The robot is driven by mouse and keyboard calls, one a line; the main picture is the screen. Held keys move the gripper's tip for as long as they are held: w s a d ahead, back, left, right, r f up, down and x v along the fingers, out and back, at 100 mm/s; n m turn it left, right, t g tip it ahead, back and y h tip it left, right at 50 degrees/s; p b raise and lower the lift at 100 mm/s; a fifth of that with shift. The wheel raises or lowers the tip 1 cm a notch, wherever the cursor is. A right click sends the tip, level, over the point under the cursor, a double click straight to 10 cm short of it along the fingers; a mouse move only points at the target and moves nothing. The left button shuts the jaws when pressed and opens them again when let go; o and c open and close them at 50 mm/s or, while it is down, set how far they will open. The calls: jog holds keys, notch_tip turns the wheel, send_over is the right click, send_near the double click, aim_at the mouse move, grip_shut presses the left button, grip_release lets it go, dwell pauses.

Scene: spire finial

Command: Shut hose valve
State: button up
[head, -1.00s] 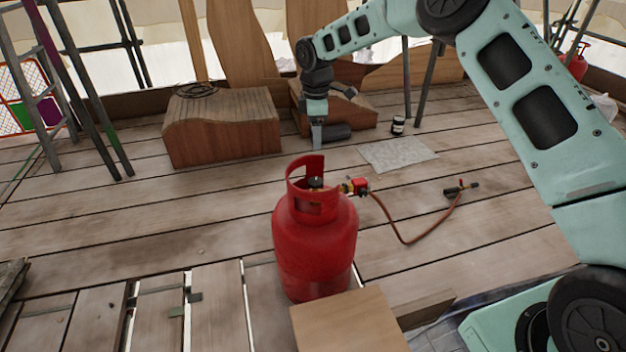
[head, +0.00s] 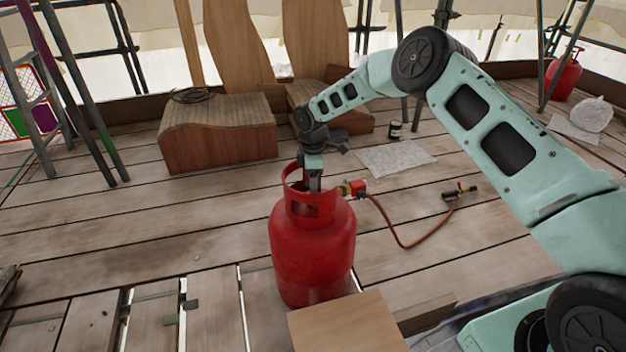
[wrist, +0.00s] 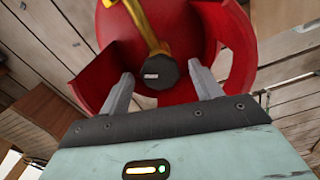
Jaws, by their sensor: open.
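A red gas cylinder (head: 312,245) stands upright on the plank floor in the head view. A red regulator (head: 354,188) sits at its top right, with an orange-brown hose (head: 386,222) running from it to a torch (head: 459,191) on the floor. My gripper (head: 314,188) points down into the cylinder's collar. In the wrist view, my gripper (wrist: 163,88) is open, its two fingers apart on either side of a dark round valve knob (wrist: 158,73). A brass valve stem (wrist: 146,25) extends from the knob. The red collar (wrist: 232,50) surrounds the fingers. I cannot tell whether the fingers touch the knob.
A wooden block (head: 348,322) stands close in front of the cylinder. A curved wooden piece (head: 218,132) lies behind left, and a grey sheet (head: 396,157) with a dark jar (head: 395,130) lies behind right. Scaffold poles stand at left. Open planks lie left of the cylinder.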

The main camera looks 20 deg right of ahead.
jog(key=c, duration=1)
jog(key=m+p, duration=0.1)
jog(key=m, duration=0.4)
jog(key=shift+m, duration=0.3)
jog(key=m+p, duration=0.1)
jog(key=m, duration=0.5)
jog(key=shift+m, duration=0.3)
jog(key=o, duration=1)
jog(key=shift+r, duration=0.1)
